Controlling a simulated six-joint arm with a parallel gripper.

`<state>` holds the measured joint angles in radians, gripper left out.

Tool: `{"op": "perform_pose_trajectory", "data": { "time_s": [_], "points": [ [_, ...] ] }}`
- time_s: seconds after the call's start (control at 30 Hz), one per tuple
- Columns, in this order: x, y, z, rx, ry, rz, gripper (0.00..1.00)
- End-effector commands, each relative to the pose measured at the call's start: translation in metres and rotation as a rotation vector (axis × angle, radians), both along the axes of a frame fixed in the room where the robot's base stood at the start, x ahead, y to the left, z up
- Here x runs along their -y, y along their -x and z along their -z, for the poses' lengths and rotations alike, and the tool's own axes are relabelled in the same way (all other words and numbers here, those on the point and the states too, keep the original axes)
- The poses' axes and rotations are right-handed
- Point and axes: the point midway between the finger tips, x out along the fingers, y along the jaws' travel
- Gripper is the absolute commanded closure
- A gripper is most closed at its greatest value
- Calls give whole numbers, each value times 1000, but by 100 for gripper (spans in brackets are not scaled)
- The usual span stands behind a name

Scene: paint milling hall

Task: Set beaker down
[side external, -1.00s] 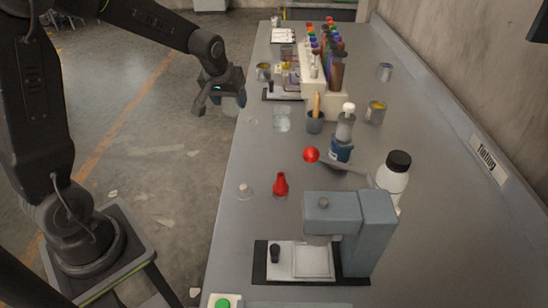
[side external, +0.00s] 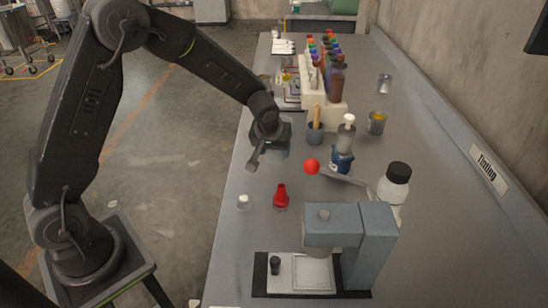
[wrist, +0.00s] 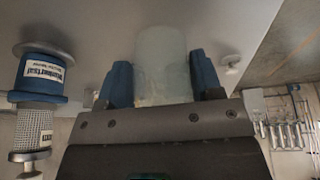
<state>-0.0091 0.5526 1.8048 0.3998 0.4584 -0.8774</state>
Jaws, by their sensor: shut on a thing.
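A pale, translucent glass beaker (wrist: 162,65) sits between the two blue fingers of my gripper (wrist: 160,85) in the wrist view. The fingers are shut on its sides, and a beige tint shows near the palm. In the side view my gripper (side external: 272,152) is over the left part of the grey bench, and the beaker is mostly hidden by it. I cannot tell whether the beaker touches the bench top (side external: 235,240).
A red bottle (side external: 281,197) and a small white-topped piece (side external: 243,202) stand nearer the camera. To the right are a blue-labelled container (side external: 342,158), a red ball (side external: 312,166) on a handle, and a pot (side external: 315,133). A grey machine (side external: 350,240) stands in front.

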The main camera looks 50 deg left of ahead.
Motion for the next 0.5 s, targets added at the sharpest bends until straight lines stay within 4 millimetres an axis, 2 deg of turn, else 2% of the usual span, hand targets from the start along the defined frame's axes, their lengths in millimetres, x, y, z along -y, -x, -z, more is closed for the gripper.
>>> {"op": "perform_pose_trajectory", "data": {
  "time_s": [0.2, 0.5],
  "points": [
    [0, 1, 31, -3, 0, 2, 63],
    [0, 0, 33, -2, 1, 0, 63]
  ]
}}
